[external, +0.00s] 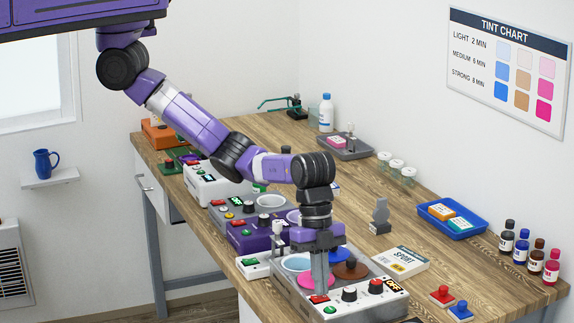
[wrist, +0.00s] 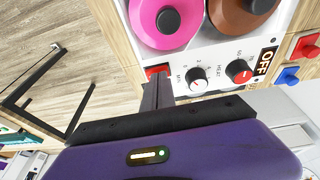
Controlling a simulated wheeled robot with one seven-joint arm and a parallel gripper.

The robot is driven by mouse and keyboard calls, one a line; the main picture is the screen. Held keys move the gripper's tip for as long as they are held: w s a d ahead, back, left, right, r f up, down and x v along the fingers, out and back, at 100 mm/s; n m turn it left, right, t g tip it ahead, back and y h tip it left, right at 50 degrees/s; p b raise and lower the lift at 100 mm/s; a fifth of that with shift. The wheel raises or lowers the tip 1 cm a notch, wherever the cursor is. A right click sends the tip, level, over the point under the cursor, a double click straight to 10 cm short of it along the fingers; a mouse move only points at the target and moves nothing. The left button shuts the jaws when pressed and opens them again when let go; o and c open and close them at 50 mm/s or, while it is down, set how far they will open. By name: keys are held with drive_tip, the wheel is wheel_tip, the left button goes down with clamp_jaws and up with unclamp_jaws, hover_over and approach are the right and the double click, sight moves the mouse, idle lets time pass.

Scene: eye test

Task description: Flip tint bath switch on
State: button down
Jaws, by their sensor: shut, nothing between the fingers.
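The tint bath (external: 367,308) is a grey box with a white front panel and several coloured lids, at the near end of the bench. Its red switch (external: 318,299) sits at the panel's left end; it also shows, partly covered by my fingers, in the wrist view (wrist: 155,70). A small dark sign on the panel reads OFF (external: 392,286), and the wrist view shows it too (wrist: 265,61). My gripper (external: 320,291) is shut and empty, pointing down with its fingertips right at the red switch. I cannot tell whether they touch it.
A purple bath unit (external: 250,238) and a small white box (external: 254,266) stand to the left. A SPORT box (external: 401,262) lies behind at the right.

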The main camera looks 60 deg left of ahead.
drive_tip(key=shift+r+p, duration=0.6)
drive_tip(key=shift+r, duration=0.1)
drive_tip(key=r+p, duration=0.3)
drive_tip(key=shift+w+r, duration=0.25)
drive_tip(key=b+v, duration=0.3)
drive_tip(key=v, duration=0.6)
drive_tip(key=shift+a, duration=0.15)
drive_tip(key=s+b, duration=0.1)
drive_tip(key=b, duration=0.5)
drive_tip(key=shift+s, duration=0.3)
